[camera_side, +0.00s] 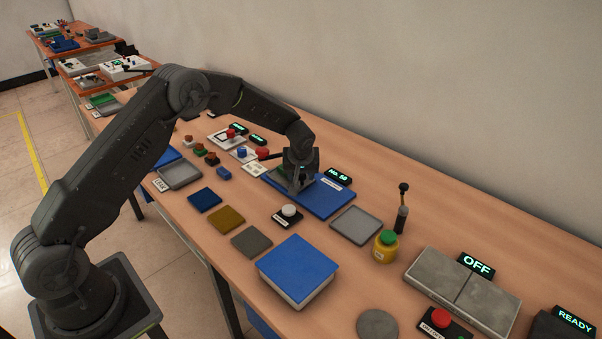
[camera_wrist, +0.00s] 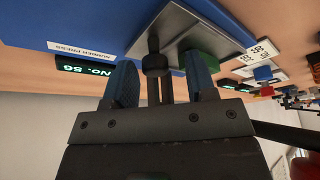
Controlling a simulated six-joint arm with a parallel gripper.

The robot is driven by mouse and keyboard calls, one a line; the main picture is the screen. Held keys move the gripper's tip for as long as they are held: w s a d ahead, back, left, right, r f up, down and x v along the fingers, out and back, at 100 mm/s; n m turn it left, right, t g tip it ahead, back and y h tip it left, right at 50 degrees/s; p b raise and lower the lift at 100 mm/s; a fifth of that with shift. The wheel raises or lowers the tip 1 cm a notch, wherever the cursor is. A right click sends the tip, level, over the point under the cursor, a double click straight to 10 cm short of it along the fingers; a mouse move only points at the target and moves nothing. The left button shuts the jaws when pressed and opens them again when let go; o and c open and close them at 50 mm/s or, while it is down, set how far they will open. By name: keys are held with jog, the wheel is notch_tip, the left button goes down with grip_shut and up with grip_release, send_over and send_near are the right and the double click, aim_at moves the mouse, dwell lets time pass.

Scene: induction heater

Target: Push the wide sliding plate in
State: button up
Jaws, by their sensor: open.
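A grey plate (camera_wrist: 185,28) with a black knob (camera_wrist: 155,64) lies on a wide blue base (camera_wrist: 80,20) labelled as a press. In the side view my gripper (camera_side: 296,186) is low over the left part of this blue base (camera_side: 328,198) and hides most of the grey plate. In the wrist view the fingers of my gripper (camera_wrist: 161,84) are apart, one on each side of the knob. I cannot tell whether they touch it. A green block (camera_wrist: 206,68) shows beside the right finger, partly hidden. Which part is the wide sliding plate is not marked.
A "No. 56" display (camera_side: 339,177) stands behind the blue base. A white button (camera_side: 289,211) is in front, and a grey square plate (camera_side: 356,225) lies to the right. A yellow pot with green top (camera_side: 386,247) and a grey two-part slab (camera_side: 463,290) are farther right.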

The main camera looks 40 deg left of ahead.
jog(key=shift+r, duration=0.1)
jog(key=v, duration=1.3)
jog(key=shift+r, duration=0.3)
jog(key=shift+s+d+r, duration=0.1)
jog(key=shift+s+d, duration=0.05)
jog(key=s+d+r+m+t+h, duration=0.1)
jog(key=s+d+r+m, duration=0.1)
jog(key=s+r, duration=0.55)
jog(key=s+d+r+m, duration=0.2)
jog(key=s+r, duration=0.4)
jog(key=s, duration=0.3)
jog(key=s+d+m+h, duration=0.1)
jog(key=s+m, duration=0.1)
jog(key=s, duration=0.6)
jog(key=s+d+m+t+h, duration=0.1)
jog(key=s+m, duration=0.2)
jog(key=s, duration=0.6)
jog(key=shift+s+d+f, duration=0.25)
jog(key=shift+d+f, duration=0.1)
jog(key=shift+d, duration=0.05)
